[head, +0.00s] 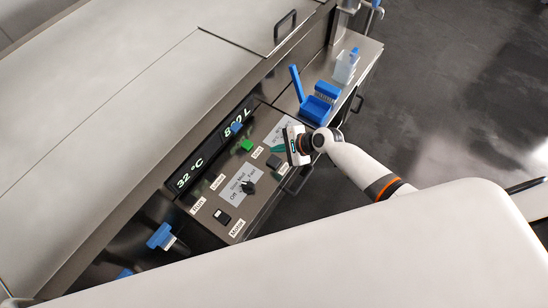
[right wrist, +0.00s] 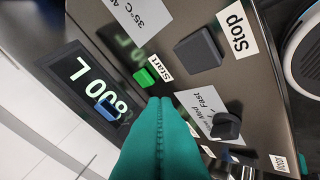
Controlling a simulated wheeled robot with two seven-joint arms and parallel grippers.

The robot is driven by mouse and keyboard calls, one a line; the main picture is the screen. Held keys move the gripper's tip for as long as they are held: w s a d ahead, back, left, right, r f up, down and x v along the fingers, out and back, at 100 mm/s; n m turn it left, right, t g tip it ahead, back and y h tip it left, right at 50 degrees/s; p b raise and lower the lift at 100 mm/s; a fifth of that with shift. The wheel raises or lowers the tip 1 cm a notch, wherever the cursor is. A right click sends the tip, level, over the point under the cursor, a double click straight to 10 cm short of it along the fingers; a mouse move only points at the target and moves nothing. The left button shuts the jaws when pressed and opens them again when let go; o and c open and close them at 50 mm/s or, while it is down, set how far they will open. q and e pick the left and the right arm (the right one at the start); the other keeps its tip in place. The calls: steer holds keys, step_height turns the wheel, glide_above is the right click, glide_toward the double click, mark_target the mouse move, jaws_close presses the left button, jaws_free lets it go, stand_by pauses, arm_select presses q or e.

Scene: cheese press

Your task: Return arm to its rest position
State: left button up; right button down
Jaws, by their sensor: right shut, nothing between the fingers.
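My right gripper (head: 280,148) reaches in from the right and hangs over the control panel (head: 233,208). In the right wrist view its green fingers (right wrist: 160,102) lie together, shut and empty. The green Start button (right wrist: 146,77) is just beyond the fingertips, and it also shows in the head view (head: 247,145). The black Stop button (right wrist: 198,51) is to the right of it. The hand hides part of the panel's right end in the head view. My left gripper is not in view.
A black knob (head: 248,187) sticks up from the panel. A blue dustpan and brush (head: 315,106) and a white container (head: 345,68) stand on the side shelf. Open floor lies at upper right.

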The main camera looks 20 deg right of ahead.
stand_by(0.7)
steer(key=s+a+r+n+g+h, duration=0.1)
steer(key=s+a+r+n, duration=0.1)
steer(key=s+n, duration=0.4)
steer(key=s+a+r+n+g, duration=0.1)
steer(key=s+a+r+n, duration=0.1)
steer(key=s+n, duration=0.4)
steer(key=s+d+r+n+h, duration=0.65)
steer(key=s+d+r, duration=0.25)
steer(key=s, duration=0.4)
step_height(320, 180, down, 34)
steer(key=s+g+b, duration=0.2)
steer(key=b, duration=0.5)
steer(key=s+d+f+g+b, duration=0.1)
steer(key=s+f+b, duration=0.3)
steer(key=s+f, duration=1.1)
step_height(320, 180, down, 4)
steer(key=shift+s+d+r+n, duration=0.2)
steer(key=shift+d+n, duration=0.25)
steer(key=shift+d, duration=0.35)
